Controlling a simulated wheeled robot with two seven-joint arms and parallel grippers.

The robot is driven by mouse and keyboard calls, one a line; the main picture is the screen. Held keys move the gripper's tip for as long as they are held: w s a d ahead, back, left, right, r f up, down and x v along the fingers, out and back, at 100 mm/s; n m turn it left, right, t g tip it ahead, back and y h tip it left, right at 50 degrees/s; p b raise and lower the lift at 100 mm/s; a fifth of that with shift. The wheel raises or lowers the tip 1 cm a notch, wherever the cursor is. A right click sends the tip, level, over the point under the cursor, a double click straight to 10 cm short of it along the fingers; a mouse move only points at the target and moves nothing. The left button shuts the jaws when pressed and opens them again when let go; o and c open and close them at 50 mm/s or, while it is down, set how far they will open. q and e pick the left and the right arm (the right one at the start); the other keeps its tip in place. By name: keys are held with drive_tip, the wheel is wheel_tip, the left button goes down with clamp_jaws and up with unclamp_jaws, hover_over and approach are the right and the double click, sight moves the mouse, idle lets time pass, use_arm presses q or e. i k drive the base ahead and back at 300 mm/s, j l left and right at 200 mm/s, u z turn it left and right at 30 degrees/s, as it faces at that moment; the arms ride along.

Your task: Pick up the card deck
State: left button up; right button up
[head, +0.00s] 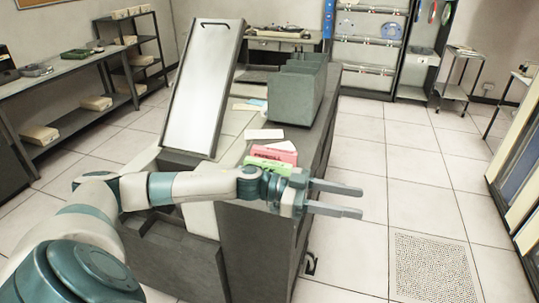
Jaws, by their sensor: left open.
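A pink card deck (274,154) with dark lettering on its side lies near the front edge of the dark machine top (235,150). A green block or deck (268,165) lies in front of it, partly hidden by my left wrist. My left gripper (350,201) is open and empty. Its two fingers point right, past the machine's right edge, over the floor. The gripper is in front and to the right of the pink deck, apart from it. My right gripper is not in view.
A white card (264,134) lies behind the pink deck. A tall tilted panel (204,90) stands on the left, and a grey-green box (295,94) stands behind the cards. Shelves (72,66) line the left wall. The tiled floor (365,160) on the right is clear.

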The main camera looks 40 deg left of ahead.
sight(278, 155)
drive_tip(key=i+j, duration=0.1)
drive_tip(key=j, duration=0.3)
drive_tip(key=i+j, duration=0.1)
drive_tip(key=j, duration=0.35)
drive_tip(key=i+j, duration=0.15)
drive_tip(key=j, duration=0.25)
drive_tip(key=i+j, duration=0.1)
drive_tip(key=j, duration=0.3)
drive_tip(key=i+j, duration=0.1)
drive_tip(key=j, duration=0.35)
drive_tip(key=i+j, duration=0.1)
drive_tip(key=j, duration=0.3)
